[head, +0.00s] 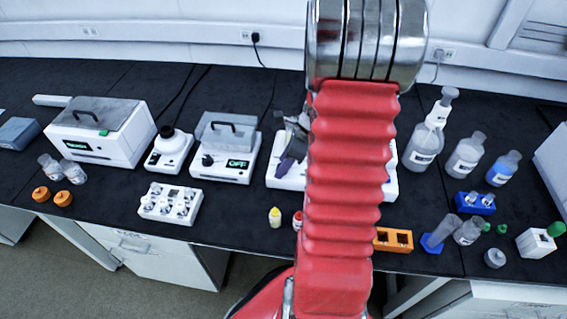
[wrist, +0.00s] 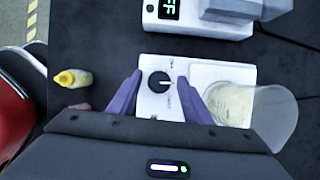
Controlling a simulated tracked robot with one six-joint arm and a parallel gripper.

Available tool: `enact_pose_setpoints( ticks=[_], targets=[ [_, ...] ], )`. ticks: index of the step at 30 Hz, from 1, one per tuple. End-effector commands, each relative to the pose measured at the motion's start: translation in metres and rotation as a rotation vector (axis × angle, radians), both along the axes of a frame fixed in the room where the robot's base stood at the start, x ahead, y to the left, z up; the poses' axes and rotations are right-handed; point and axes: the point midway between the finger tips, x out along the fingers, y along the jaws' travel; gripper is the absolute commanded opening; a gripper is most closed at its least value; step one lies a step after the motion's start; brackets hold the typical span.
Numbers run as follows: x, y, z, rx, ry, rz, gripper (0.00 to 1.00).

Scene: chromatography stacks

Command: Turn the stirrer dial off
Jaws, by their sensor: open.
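The stirrer (wrist: 205,72) is a white unit with a black round dial (wrist: 159,82) at its left end in the wrist view. A pale mark shows on the dial, but its setting is too small to read. My gripper (wrist: 160,79) has purple fingers, open, one on each side of the dial; I cannot tell whether they touch it. A clear beaker (wrist: 284,115) with pale contents sits on the stirrer's plate. In the head view the stirrer (head: 280,178) is mostly hidden behind my red arm, with part of my gripper (head: 291,150) over it.
A white unit with a lit OFF display (head: 237,164) stands left of the stirrer. A small yellow bottle (head: 275,217) and a red-capped one (head: 298,219) stand in front. Bottles (head: 465,158) and an orange rack (head: 393,239) are to the right.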

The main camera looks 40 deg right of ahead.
Motion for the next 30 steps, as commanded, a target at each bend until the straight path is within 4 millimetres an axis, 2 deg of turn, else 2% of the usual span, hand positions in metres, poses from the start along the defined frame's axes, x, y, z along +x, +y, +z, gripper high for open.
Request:
enact_pose_setpoints(
  ticks=[9, 26, 30],
  targets=[
    [0.0006, 0.0002, -0.0017, -0.001, -0.001, 0.000, 0.44],
    [0.0005, -0.0003, -0.0014, 0.000, 0.000, -0.001, 0.05],
    [0.0004, -0.0004, -0.0014, -0.001, -0.001, 0.001, 0.04]
  ],
)
